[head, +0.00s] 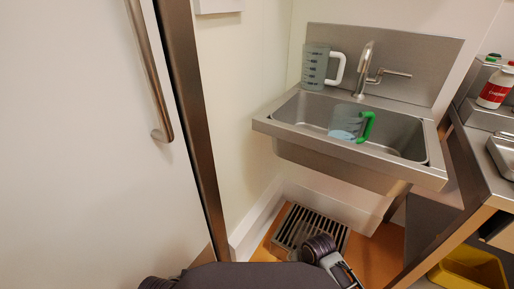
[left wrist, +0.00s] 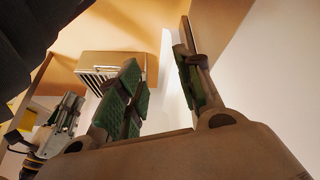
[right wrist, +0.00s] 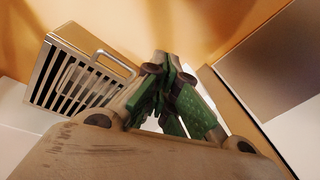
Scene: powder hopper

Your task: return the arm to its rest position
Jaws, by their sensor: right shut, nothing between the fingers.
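My right gripper (right wrist: 165,95) is shut and empty in the right wrist view, its green-padded fingers together. It also shows at the left of the left wrist view (left wrist: 68,112). My left gripper (left wrist: 160,85) is open and empty in the left wrist view, its green-padded fingers apart. In the head view, a dark and grey part of my arm hangs low at the bottom, over the floor in front of the sink; no fingertips show clearly there. Both grippers are clear of the jugs and the sink.
A steel sink (head: 275,128) hangs on the wall. A clear jug with a green handle (head: 345,121) sits in its basin; one with a white handle (head: 315,67) stands at the back. A floor grate (head: 298,226) lies below. A white door (head: 80,130) is left, a yellow bin (head: 470,270) right.

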